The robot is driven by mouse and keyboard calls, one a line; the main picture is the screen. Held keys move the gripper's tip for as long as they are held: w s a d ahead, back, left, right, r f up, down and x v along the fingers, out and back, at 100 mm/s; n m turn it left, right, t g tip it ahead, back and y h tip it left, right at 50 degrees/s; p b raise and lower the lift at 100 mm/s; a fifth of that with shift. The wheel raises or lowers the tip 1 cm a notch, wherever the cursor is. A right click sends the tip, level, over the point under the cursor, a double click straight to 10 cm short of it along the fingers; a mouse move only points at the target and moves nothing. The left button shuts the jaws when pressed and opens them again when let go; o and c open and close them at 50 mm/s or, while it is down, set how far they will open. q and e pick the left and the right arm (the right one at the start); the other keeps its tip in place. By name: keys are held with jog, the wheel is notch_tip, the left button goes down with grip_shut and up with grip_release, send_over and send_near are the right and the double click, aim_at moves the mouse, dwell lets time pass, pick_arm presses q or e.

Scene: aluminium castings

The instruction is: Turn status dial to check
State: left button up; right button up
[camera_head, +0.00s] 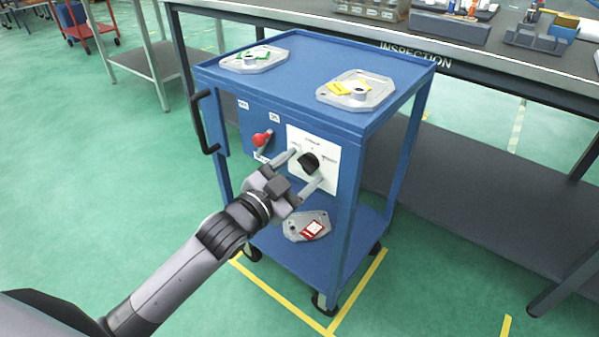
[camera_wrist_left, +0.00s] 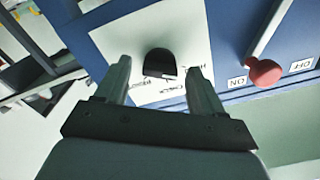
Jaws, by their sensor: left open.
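The status dial (camera_head: 309,162) is a black knob on a white label plate (camera_head: 325,143) on the front of the blue cart. In the left wrist view, the dial (camera_wrist_left: 159,63) shows between and just beyond the open fingertips (camera_wrist_left: 160,70), with no clear contact visible. My right gripper is not in view.
A red-knobbed lever (camera_head: 262,139) sits left of the dial, near ON and OFF labels. Castings with green, yellow and red tags lie on the blue cart (camera_head: 290,80). A grey inspection bench (camera_head: 480,60) stands behind.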

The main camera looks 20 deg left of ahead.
pick_arm(q)
jog(key=shift+w+d, duration=0.1)
jog(key=shift+w, duration=0.1)
jog(key=c, duration=1.1)
jog(key=shift+o, duration=0.2)
